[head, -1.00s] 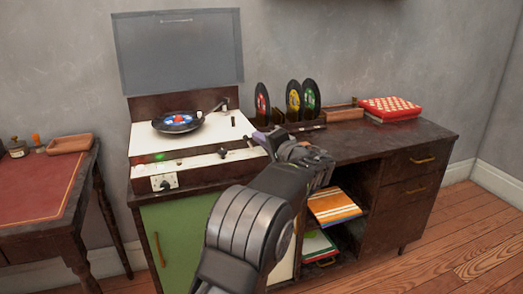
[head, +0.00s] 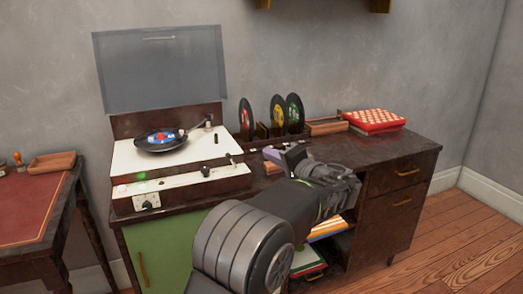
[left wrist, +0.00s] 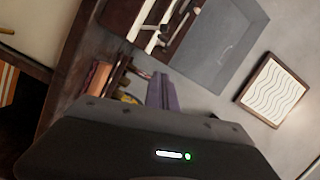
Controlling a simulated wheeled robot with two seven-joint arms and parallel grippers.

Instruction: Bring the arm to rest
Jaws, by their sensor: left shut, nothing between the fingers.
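The record player (head: 125,160) stands on the dark cabinet with its clear lid raised. A black record with a red, white and blue label (head: 160,139) lies on its platter. The tonearm (head: 197,126) reaches from the back right corner to the record's right edge; I cannot tell whether it touches. A green light (head: 141,175) shows on the front strip. My left gripper (head: 272,154) is shut and empty, just right of the player, apart from it. Its purple fingers (left wrist: 160,92) show in the left wrist view. My right gripper is in neither view.
Several upright records (head: 293,114) stand in a rack behind my gripper. A wooden tray (head: 326,126) and a red checked box (head: 374,121) lie to its right. The cabinet top (head: 390,148) is clear at the right front. A red-topped desk (head: 30,210) stands at left.

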